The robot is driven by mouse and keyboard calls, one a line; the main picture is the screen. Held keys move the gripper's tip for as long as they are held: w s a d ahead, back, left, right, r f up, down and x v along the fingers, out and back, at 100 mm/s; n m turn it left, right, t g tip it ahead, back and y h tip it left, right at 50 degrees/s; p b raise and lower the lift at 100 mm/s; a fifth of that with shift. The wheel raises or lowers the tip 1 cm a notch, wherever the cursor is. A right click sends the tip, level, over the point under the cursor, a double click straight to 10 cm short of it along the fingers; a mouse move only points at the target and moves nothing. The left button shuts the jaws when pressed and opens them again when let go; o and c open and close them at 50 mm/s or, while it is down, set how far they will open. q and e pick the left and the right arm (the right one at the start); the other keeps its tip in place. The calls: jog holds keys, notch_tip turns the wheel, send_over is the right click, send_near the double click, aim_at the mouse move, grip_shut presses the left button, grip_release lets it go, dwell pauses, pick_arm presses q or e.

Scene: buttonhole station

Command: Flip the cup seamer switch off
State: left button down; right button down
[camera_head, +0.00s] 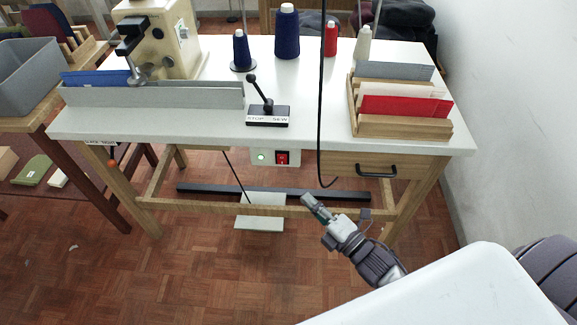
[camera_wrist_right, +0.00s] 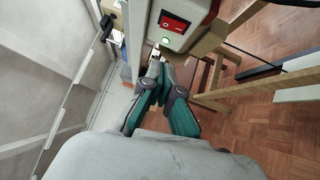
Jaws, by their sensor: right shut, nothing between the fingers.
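A red rocker switch (camera_head: 282,157) is on a pale box (camera_head: 270,163) under the table's front edge, beside a lit green lamp (camera_head: 261,157). The switch (camera_wrist_right: 174,22) and lit lamp (camera_wrist_right: 165,41) also show at the top of the right wrist view. My right gripper (camera_head: 307,200) is shut and empty, in front of the table and lower in the picture than the switch. In the right wrist view its fingertips (camera_wrist_right: 157,60) point toward the box, apart from the switch. The cream sewing machine (camera_head: 160,38) stands at the table's back left. My left gripper is not in view.
A black lever (camera_head: 261,92) stands on a STOP/SEW base on the white table (camera_head: 310,115). A black cable (camera_head: 320,110) hangs just right of the switch box. A drawer (camera_head: 350,165) with a black handle lies further right.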

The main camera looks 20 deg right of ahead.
send_near(280, 157)
jog(key=w+a, duration=0.3)
jog(key=a, duration=0.1)
jog(key=w, duration=0.1)
jog(key=w+d, duration=0.1)
jog(key=shift+w+d+r+b, duration=0.15)
jog(key=shift+w+d+b, duration=0.05)
jog(key=shift+w+b, duration=0.2)
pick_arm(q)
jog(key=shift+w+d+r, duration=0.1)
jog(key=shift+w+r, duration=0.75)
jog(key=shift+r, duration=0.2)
pick_arm(e)
jog(key=shift+w+d+r, duration=0.1)
jog(key=shift+w+r, duration=0.05)
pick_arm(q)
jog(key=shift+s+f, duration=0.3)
